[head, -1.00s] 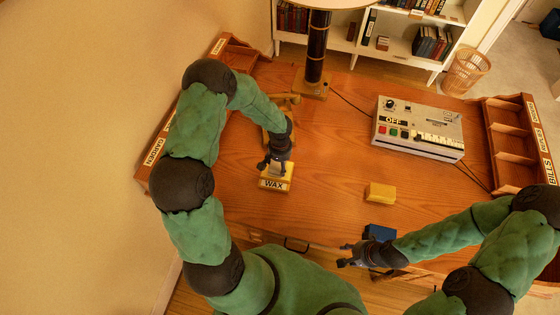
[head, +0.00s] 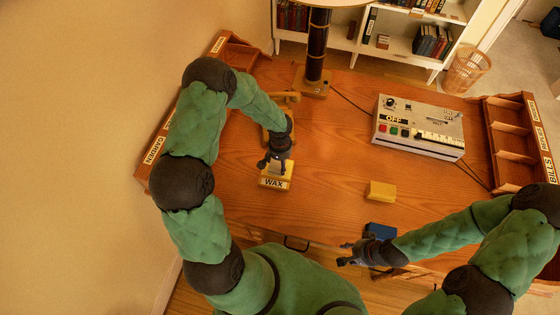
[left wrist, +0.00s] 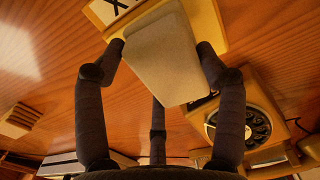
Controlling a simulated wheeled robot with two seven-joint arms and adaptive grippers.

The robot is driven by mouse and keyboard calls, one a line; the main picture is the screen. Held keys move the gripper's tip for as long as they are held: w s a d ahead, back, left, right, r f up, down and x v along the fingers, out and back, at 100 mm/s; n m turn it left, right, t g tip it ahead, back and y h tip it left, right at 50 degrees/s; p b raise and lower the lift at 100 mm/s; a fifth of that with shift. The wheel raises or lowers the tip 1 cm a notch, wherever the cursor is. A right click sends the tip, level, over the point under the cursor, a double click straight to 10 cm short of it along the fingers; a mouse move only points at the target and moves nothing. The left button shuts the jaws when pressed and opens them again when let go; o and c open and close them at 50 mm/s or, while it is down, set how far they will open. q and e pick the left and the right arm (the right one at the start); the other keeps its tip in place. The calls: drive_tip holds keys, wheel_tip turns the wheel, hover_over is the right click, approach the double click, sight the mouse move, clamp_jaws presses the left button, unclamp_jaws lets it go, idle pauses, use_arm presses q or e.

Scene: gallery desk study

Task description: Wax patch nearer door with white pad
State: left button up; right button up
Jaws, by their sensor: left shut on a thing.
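The white pad (left wrist: 163,62) is pale and boxy, and it sits between the dark fingers of my left gripper (left wrist: 160,55). In the head view my left gripper (head: 275,162) is shut on the pad (head: 277,170) at the yellow holder (head: 289,184), whose front label reads WAX. The pad is at or just above the holder; I cannot tell whether they touch. The holder's edge also shows in the left wrist view (left wrist: 210,22). My right gripper (head: 342,254) looks open and empty by the desk's front edge. I cannot pick out a wax patch for sure.
A control box marked OFF (head: 418,128), a lamp (head: 317,60) and a rotary telephone (left wrist: 250,125) stand further back. The desk's middle is clear.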

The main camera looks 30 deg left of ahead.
use_arm(q)
drive_tip(key=shift+f+b, duration=0.35)
drive_tip(key=shift+b, duration=0.05)
idle(0.4)
drive_tip(key=shift+f+b, duration=0.1)
drive_tip(key=shift+b, duration=0.25)
idle(1.7)
drive_tip(key=shift+r+p, duration=0.4)
drive_tip(key=shift+r, duration=0.2)
drive_tip(key=shift+r+p, duration=1.6)
drive_tip(key=shift+r, duration=1.4)
